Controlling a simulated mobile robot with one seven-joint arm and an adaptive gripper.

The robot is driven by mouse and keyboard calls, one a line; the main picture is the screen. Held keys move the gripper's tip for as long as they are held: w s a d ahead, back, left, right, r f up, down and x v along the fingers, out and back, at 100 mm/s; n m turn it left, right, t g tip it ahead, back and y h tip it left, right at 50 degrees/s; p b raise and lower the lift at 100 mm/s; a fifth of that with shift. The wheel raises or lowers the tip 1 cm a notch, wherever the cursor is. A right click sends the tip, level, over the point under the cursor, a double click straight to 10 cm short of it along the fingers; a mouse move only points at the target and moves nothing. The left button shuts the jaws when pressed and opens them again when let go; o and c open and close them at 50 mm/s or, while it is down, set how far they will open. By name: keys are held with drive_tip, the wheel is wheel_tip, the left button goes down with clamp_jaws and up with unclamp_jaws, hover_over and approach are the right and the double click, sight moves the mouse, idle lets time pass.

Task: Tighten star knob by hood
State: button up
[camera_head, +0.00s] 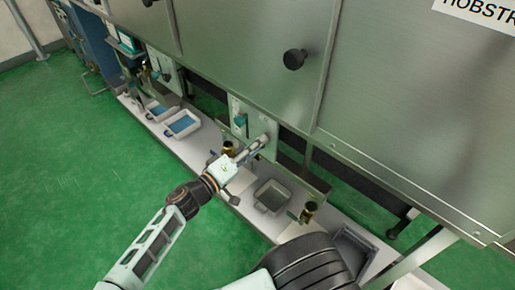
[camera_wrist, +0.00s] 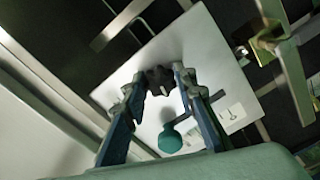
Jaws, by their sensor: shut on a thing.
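The star knob (camera_wrist: 157,74) is dark with a lobed edge and sits on a pale plate (camera_wrist: 205,50) in the wrist view. My gripper (camera_wrist: 161,82) has its two blue-grey fingers on either side of the knob, shut on it. In the head view my gripper (camera_head: 262,141) reaches the pale plate (camera_head: 236,106) below the steel hood (camera_head: 240,45). The knob is hidden there behind the fingers. A teal round knob (camera_wrist: 170,139) shows below the star knob in the wrist view, apart from the fingers.
A white ledge (camera_head: 150,119) runs under the hood, with blue-filled trays (camera_head: 182,124), a grey tray (camera_head: 272,195) and brass fittings (camera_head: 309,210). A black round knob (camera_head: 294,59) juts from the hood front. The green floor (camera_head: 75,170) at left is open.

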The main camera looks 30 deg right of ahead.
drive_tip(key=shift+a+f+m+b, duration=0.1)
drive_tip(key=shift+m+b, duration=3.15)
drive_tip(key=shift+m, duration=0.65)
drive_tip(key=shift+f+m+b, duration=0.1)
drive_tip(key=shift+m+b, duration=3.15)
drive_tip(key=shift+m, duration=0.65)
drive_tip(key=shift+r, duration=0.1)
drive_tip(key=o, duration=1.2)
drive_tip(key=shift+c, duration=0.2)
drive_tip(key=shift+a, duration=0.1)
drive_tip(key=v, duration=1.1)
drive_tip(key=shift+a, duration=0.4)
